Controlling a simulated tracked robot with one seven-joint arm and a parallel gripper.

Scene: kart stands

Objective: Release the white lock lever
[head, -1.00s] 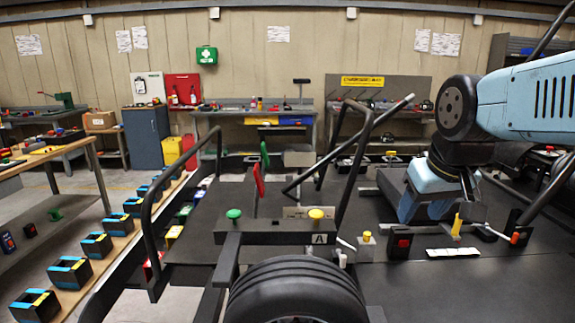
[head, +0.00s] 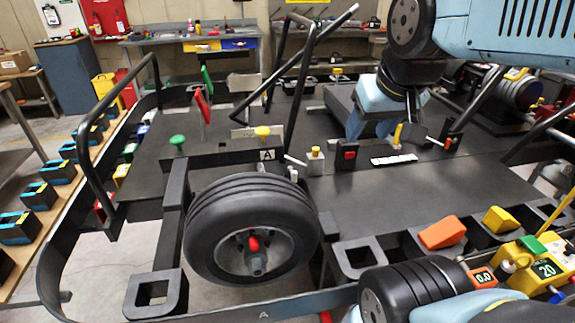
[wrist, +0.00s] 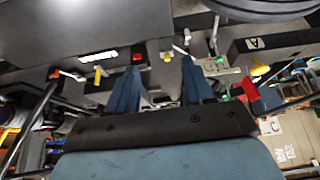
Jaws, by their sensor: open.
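A white lever (head: 294,160) sticks out to the left from a small grey block with a yellow knob (head: 315,158), beside the "A" plate on the dark kart deck. In the wrist view the white lever (wrist: 181,49) shows beyond the fingertips. A second pale lever with an orange tip (head: 435,141) sits at a black block farther right. My gripper (head: 368,128) hangs above and behind the row of blocks, right of the white lever and apart from it. In the wrist view its two blue fingers (wrist: 160,80) are spread with nothing between them.
A black block with a red button (head: 347,155), a white strip (head: 394,160) and an upright yellow lever (head: 397,135) stand on the deck nearby. A wheel (head: 250,225) is in front. Slanted black bars (head: 298,90) rise behind left. The deck right of the wheel is clear.

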